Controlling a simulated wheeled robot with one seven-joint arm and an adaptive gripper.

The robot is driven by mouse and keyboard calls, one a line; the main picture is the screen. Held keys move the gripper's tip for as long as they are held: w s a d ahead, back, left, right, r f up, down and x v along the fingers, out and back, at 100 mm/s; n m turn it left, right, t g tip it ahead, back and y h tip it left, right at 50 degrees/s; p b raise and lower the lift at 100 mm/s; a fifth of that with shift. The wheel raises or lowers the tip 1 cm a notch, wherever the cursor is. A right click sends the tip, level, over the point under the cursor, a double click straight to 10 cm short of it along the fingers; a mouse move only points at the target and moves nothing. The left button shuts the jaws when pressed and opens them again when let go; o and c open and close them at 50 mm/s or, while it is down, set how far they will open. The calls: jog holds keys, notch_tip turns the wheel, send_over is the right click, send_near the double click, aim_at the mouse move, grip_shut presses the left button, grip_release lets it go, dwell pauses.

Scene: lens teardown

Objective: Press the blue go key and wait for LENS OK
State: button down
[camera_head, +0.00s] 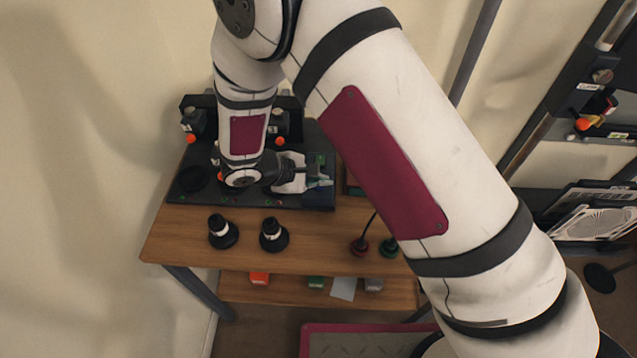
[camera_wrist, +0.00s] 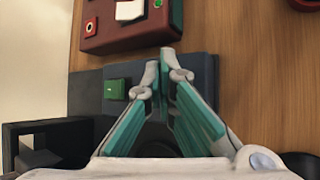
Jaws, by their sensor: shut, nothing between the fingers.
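My gripper (camera_head: 322,179) is shut and empty, low over the right end of the dark test board (camera_head: 318,199). In the wrist view its fingertips (camera_wrist: 160,68) are close together over the board (camera_wrist: 203,72), near its edge. A small green panel (camera_wrist: 116,88) lies on the board beside the fingers; it also shows in the head view (camera_head: 320,159). I cannot read any text on it. I cannot make out a blue key in either view; the fingers cover part of the board. Whether the fingertips touch the board cannot be told.
A dark red box (camera_wrist: 118,38) with a white card and small red and green buttons lies beyond the board. Two black lens-like parts (camera_head: 222,233) (camera_head: 273,236) stand on the wooden table (camera_head: 175,235) in front.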

aim_at(320, 188)
jog(key=shift+r, duration=0.15)
jog(key=shift+r+p, duration=0.3)
jog(key=shift+r, duration=0.4)
notch_tip(320, 188, up, 5)
jog(key=shift+p, duration=0.9)
dwell(0.5)
